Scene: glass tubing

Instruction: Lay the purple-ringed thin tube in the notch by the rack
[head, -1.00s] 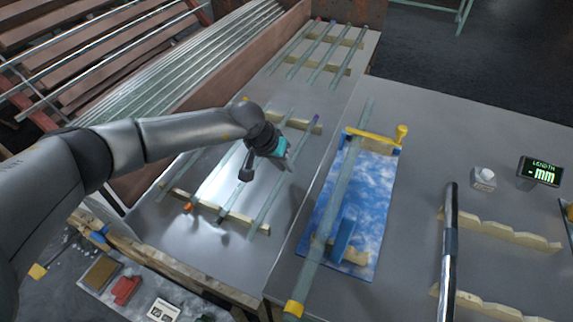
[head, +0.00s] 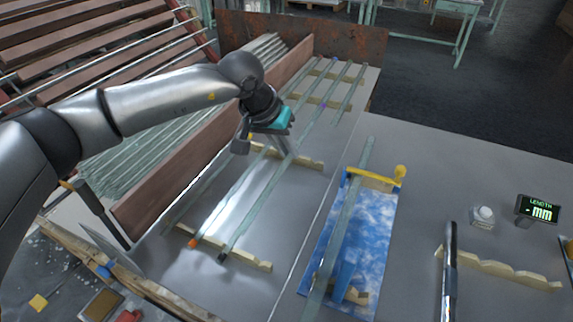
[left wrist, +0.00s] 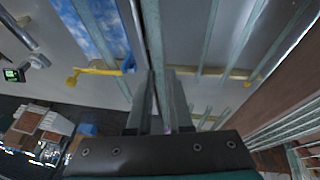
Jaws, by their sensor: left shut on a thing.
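My left gripper (head: 289,144) is shut on a thin glass tube, above the back notched rail (head: 312,163) of the middle pair. The tube (head: 258,204) slants from a dark front end up to a purple ring (head: 323,105) near its far end. It appears raised, but its clearance over the rails is hard to judge. The front rail (head: 250,259) shows several notches. An orange-ended tube (head: 222,203) lies to the left. In the left wrist view the fingers (left wrist: 166,105) close around a tube (left wrist: 154,40). My right gripper is out of view.
A second set of rails with tubes (head: 341,95) lies at the back. A blue cloud-patterned board (head: 376,230) with a yellow stop (head: 374,181) carries a tube on the right. Further right are a length display (head: 540,209) and another notched rail (head: 500,269).

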